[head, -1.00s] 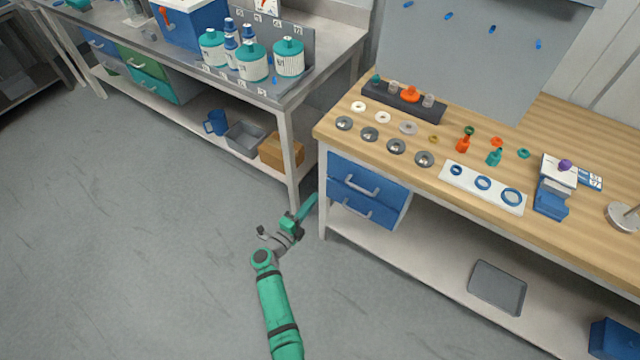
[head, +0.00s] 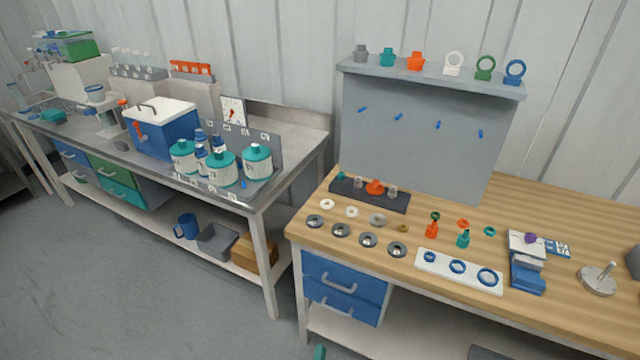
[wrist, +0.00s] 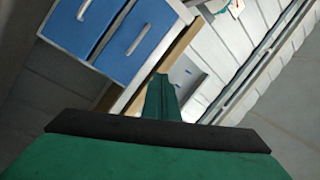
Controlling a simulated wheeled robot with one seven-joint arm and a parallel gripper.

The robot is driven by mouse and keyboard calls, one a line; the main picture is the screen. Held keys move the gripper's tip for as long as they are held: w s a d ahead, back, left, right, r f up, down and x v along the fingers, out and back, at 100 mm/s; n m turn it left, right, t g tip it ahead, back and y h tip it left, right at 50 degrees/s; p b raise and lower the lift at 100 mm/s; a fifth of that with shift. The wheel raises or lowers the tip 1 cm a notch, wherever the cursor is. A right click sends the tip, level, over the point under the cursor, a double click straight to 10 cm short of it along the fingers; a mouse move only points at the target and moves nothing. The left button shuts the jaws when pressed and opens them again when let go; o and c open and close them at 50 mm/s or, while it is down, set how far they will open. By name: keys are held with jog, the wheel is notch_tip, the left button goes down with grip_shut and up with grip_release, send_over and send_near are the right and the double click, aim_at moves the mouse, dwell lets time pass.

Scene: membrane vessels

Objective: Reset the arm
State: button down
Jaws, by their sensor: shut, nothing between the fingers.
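My gripper (wrist: 162,80) shows in the wrist view as green fingers closed together, with nothing between them. In the head view only a small green tip (head: 319,352) of my arm shows at the bottom edge, in front of the wooden bench and below its blue drawers (head: 343,288). The rest of my arm is out of that view. In the wrist view the blue drawers (wrist: 138,38) appear tilted at the upper left, beyond the fingers. The gripper touches nothing that I can see.
The wooden bench (head: 560,305) carries metal discs, rings, a white plate (head: 458,272) and a blue device (head: 527,275). The steel bench (head: 290,130) on the left holds teal-capped vessels (head: 221,168) and a blue cooler (head: 165,130). Grey floor (head: 150,290) is clear at lower left.

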jog(key=s+r+n+g+y, duration=0.1)
jog(key=s+r+n, duration=0.3)
jog(key=s, duration=0.5)
jog(key=s+r+n+g+y, duration=0.1)
jog(key=s+r+n, duration=0.4)
jog(key=s, duration=0.5)
jog(key=s+r+n+g+y, duration=0.1)
jog(key=s+r+n, duration=0.3)
jog(key=s, duration=0.5)
jog(key=shift+s+r+g+y, duration=0.25)
jog(key=shift+g+y, duration=0.15)
jog(key=shift+g, duration=0.2)
jog(key=shift+d, duration=0.1)
